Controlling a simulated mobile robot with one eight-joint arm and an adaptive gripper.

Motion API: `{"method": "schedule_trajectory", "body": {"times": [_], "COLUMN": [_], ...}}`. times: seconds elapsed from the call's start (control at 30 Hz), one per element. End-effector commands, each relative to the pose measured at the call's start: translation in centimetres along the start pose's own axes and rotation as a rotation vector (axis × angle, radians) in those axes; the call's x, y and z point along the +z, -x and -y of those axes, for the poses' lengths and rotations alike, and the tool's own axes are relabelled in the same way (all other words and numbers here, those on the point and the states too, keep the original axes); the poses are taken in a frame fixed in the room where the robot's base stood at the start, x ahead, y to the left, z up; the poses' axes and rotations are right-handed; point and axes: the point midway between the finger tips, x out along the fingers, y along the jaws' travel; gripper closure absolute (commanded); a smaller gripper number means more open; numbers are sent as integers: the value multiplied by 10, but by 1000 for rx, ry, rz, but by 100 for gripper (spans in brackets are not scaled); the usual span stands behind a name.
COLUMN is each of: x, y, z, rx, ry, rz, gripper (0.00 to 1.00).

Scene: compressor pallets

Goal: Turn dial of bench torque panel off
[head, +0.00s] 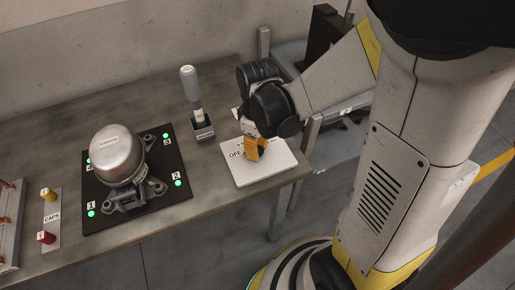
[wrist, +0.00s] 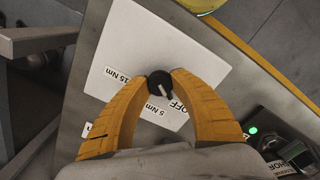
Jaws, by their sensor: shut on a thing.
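The bench torque panel (head: 275,170) is a white plate at the right end of the bench, with "OFF" printed on it. In the wrist view the panel (wrist: 150,40) also shows "15 Nm" and "5 Nm" labels. Its dial (wrist: 160,84) is a small black knob with a light pointer line. The line seems to point toward the side with the 5 Nm and OFF labels; its exact setting is hard to tell. My gripper (wrist: 160,80) has its orange fingertips shut on the dial, one on each side. In the head view my gripper (head: 254,148) hides the dial.
A silver compressor (head: 117,155) stands on a black pallet (head: 100,215) with green lights at numbered corners. A grey-handled tool (head: 190,85) stands upright in a holder (head: 203,131) between pallet and panel. A caps strip (head: 50,215) lies at left. The bench's right edge is close to the panel.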

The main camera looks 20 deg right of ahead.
Motion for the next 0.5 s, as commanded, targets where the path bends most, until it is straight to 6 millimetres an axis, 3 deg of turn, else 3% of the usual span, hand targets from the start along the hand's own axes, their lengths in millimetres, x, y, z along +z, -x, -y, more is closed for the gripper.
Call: {"method": "schedule_trajectory", "body": {"times": [0.5], "x": [0], "y": [0], "z": [0], "rx": [0], "ry": [88], "rz": [1], "gripper": [100]}}
